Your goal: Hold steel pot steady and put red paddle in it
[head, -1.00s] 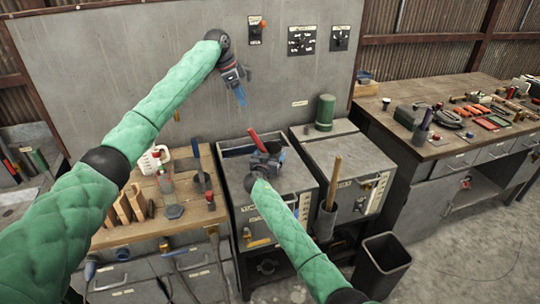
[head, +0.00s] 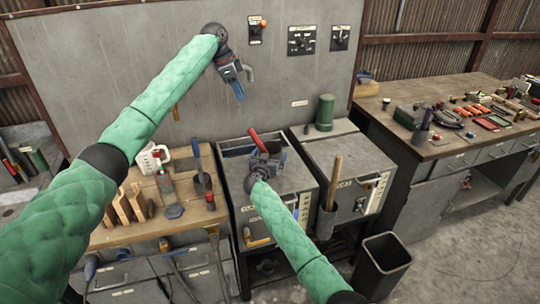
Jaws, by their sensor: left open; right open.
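A red paddle (head: 256,140) stands tilted at the top of the left grey cabinet, just behind my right gripper (head: 270,150). The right gripper is open; its body hides the paddle's lower part, and I cannot tell whether they touch. My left gripper (head: 242,80) is open and empty, high in front of the grey wall panel, well above the bench. A small dark pot (head: 203,185) with a blue-handled tool in it stands on the wooden bench. A grey cylinder (head: 326,222) holds a wooden handle at the cabinets' front. I cannot tell which is the steel pot.
The wooden bench (head: 120,236) also carries a white jug (head: 150,158) and wooden blocks. A green canister (head: 325,112) stands on the right cabinet (head: 350,158). A black bin (head: 382,264) stands on the floor. The right-hand workbench (head: 395,125) is crowded with tools.

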